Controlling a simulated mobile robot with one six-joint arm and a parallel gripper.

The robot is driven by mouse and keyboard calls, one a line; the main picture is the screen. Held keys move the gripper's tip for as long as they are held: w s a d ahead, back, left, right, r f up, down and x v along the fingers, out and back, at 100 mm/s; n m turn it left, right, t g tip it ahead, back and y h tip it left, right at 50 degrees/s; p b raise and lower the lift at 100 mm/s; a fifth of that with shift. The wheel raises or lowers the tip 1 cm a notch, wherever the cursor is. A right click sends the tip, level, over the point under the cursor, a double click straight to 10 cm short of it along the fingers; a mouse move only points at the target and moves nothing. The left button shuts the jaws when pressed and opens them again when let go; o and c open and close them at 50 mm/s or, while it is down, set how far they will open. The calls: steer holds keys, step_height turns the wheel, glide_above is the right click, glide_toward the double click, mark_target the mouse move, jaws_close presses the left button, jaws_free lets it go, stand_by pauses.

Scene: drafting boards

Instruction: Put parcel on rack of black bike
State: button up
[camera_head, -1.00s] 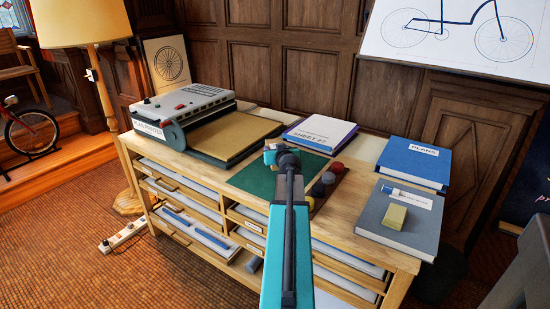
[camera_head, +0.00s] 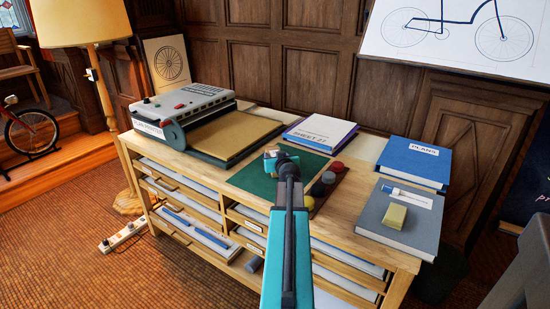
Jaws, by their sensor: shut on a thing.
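My gripper (camera_head: 270,157) is low over the green mat (camera_head: 256,182) on the wooden cabinet, seen from behind past my arm. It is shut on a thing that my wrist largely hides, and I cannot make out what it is. I cannot pick out a parcel. No black bike shows. A bicycle with a red frame (camera_head: 36,124) is partly in view at the far left. A bicycle drawing with dark blue lines (camera_head: 447,30) is on the tilted board at the upper right.
Dark and red round pieces (camera_head: 323,185) stand right of my arm. A printer-like machine (camera_head: 182,110) fills the cabinet's left. A SHEET book (camera_head: 320,132), a PLANS book (camera_head: 414,160) and a grey book (camera_head: 398,222) with a yellow block (camera_head: 395,216) lie to the right.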

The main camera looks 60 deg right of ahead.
steer(key=shift+f, duration=0.1)
steer(key=o, duration=1.5)
steer(key=shift+r, duration=0.2)
steer(key=shift+b+v, duration=0.4)
steer(key=shift+v, duration=4.25)
steer(key=shift+w+f+b, duration=0.1)
steer(key=shift+f+b, duration=0.05)
steer(key=shift+b, duration=0.65)
steer(key=shift+a+b, duration=0.25)
steer(key=shift+b, duration=0.95)
steer(key=b+v, duration=0.2)
steer(key=b, duration=0.3)
steer(key=shift+d+b, duration=0.1)
steer(key=shift+b, duration=0.25)
steer(key=shift+o, duration=0.5)
steer(key=shift+s+r, duration=0.25)
